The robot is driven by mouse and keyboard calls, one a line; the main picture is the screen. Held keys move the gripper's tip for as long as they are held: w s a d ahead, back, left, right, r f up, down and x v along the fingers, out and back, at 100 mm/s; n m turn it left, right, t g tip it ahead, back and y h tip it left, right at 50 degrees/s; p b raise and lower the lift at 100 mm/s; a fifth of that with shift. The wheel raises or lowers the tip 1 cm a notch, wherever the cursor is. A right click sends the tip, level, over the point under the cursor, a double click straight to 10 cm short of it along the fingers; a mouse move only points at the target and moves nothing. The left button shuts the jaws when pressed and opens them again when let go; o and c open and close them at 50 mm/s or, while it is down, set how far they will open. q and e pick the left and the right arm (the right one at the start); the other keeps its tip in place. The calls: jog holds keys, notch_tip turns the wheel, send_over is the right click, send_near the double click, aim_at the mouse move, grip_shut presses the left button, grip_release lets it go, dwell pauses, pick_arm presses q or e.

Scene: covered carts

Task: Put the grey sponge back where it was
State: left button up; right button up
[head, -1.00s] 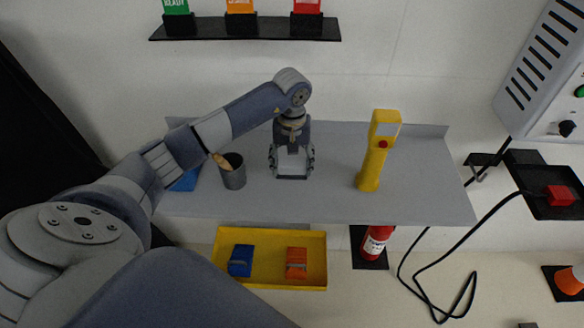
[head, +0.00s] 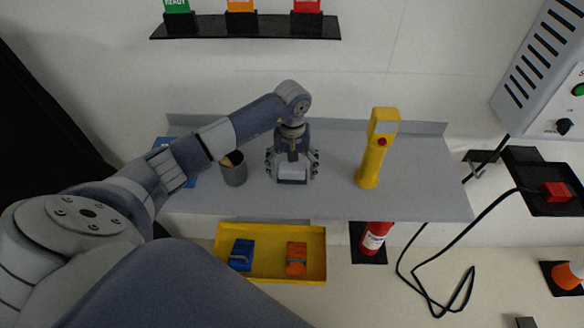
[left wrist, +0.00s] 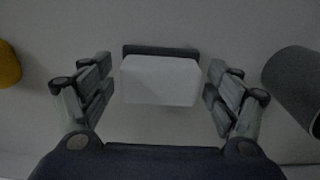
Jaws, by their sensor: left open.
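A pale grey block with a dark strip along one long side, which looks like the grey sponge (head: 292,173), is at the middle of the grey shelf (head: 330,200). It also shows in the left wrist view (left wrist: 160,82). My left gripper (head: 292,168) is above it, pointing down, with a finger on either side. In the left wrist view the fingers (left wrist: 158,92) are open, with a gap between each of them and the block. The gripper partly covers the block in the head view. My right gripper is in neither view.
A grey cup (head: 234,173) stands left of my gripper, and a yellow handheld device (head: 376,150) stands right. A blue flat thing (head: 161,143) lies partly hidden under my arm. Below the shelf, a yellow tray (head: 270,232) holds a blue block (head: 241,254) and an orange block (head: 296,258).

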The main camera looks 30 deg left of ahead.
aim_at(292, 167)
pick_arm(q)
jog(key=shift+r, duration=0.15)
jog(key=shift+w+r, duration=0.1)
jog(key=shift+r, duration=0.3)
notch_tip(292, 167, up, 10)
jog(key=b, duration=0.3)
jog(key=shift+f+b, duration=0.25)
jog(key=shift+b, duration=0.1)
jog(key=shift+r, duration=0.8)
